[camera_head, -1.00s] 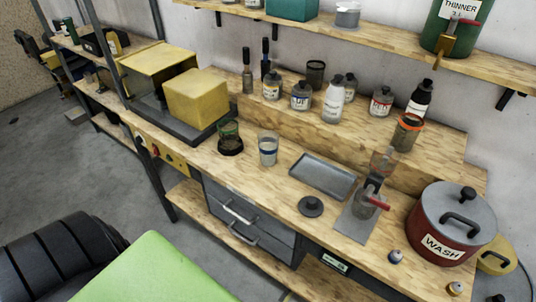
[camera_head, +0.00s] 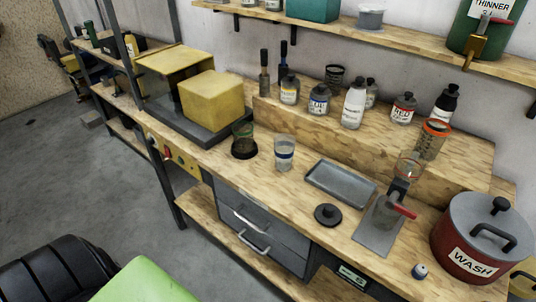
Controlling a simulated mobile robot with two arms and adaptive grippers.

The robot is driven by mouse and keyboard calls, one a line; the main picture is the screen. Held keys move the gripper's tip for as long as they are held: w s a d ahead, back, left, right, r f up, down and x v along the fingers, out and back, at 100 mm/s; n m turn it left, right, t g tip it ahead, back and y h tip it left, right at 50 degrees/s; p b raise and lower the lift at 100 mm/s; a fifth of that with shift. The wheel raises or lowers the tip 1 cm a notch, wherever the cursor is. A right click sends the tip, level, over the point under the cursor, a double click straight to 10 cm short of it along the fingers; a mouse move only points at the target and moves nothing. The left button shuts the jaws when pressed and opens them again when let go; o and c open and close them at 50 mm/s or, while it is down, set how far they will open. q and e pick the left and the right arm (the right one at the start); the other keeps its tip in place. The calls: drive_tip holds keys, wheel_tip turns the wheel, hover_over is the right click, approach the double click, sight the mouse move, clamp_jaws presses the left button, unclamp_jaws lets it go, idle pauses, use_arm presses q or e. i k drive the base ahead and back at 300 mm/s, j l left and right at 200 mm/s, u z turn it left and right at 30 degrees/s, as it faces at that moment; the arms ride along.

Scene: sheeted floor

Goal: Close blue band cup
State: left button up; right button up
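The blue band cup (camera_head: 284,153) is a clear cup with a blue band around it, standing upright on the wooden workbench (camera_head: 262,182). Its top looks open, with no lid on it. A dark round lid with a knob (camera_head: 327,214) lies flat on the bench, to the right of the cup and near the front edge. A cup with a green band (camera_head: 243,139) stands left of the blue band cup on a dark round base. Neither of my grippers is in view.
A grey tray (camera_head: 341,184) lies right of the cup. A clamp stand with a red handle (camera_head: 390,212) and a red WASH pot (camera_head: 475,238) stand farther right. Several bottles (camera_head: 353,104) stand on the raised step behind. A yellow box (camera_head: 210,99) is at left.

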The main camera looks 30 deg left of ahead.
sight(284, 144)
drive_tip(key=j+u, duration=0.1)
drive_tip(key=u, duration=0.6)
drive_tip(key=j+u, duration=0.15)
drive_tip(key=u, duration=0.2)
